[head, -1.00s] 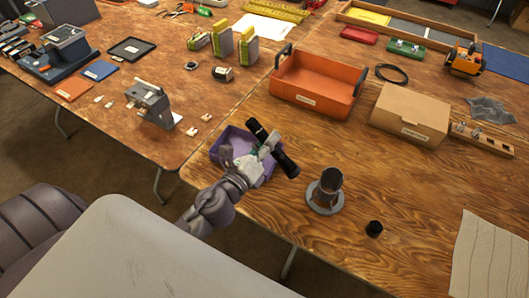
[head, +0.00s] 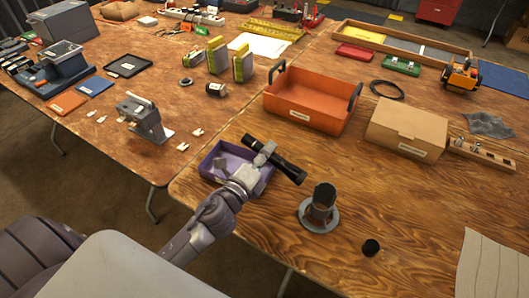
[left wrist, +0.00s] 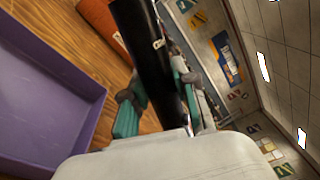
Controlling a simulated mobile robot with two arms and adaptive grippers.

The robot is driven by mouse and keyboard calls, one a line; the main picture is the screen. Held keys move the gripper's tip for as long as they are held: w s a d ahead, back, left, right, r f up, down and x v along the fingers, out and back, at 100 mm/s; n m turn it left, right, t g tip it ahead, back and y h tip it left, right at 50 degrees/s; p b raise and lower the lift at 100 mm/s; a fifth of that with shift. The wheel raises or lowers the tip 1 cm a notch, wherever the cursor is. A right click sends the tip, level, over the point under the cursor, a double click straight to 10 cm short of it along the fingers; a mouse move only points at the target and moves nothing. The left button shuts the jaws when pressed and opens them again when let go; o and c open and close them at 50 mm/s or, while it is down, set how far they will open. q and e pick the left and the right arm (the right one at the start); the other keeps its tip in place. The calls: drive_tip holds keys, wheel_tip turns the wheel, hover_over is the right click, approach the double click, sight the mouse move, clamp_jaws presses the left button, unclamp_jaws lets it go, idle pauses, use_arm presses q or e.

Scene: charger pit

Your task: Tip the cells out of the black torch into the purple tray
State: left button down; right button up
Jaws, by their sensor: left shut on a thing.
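My left gripper (head: 262,160) is shut on the black torch (head: 287,168) around its middle. It holds the torch over the right side of the purple tray (head: 210,174); the torch slants down to the right, past the tray's edge. In the left wrist view the torch (left wrist: 150,55) stands between the green-padded fingers (left wrist: 160,105), and the tray (left wrist: 75,128) is at the left. The visible part of the tray's floor is bare there. No cells show; the inside of the torch is hidden. A small black cap (head: 371,247) lies on the table. My right gripper is not in view.
A dark cup-like holder on a round grey base (head: 320,217) stands right of the tray. An orange bin (head: 310,102) and a cardboard box (head: 407,128) stand behind. The front right table has clear wood, beside a pale cloth (head: 495,265).

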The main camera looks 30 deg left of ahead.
use_arm(q)
drive_tip(key=f+n+b, duration=0.2)
drive_tip(key=shift+d+f+n, duration=0.15)
drive_tip(key=shift+d+n, duration=0.15)
drive_tip(key=shift+n, duration=0.1)
drive_tip(key=n, duration=0.3)
drive_tip(key=a+n, duration=0.1)
drive_tip(key=n, duration=0.4)
drive_tip(key=shift+a+f+n+y, duration=0.2)
drive_tip(key=shift+f+n+y, duration=0.1)
drive_tip(key=shift+n, duration=0.1)
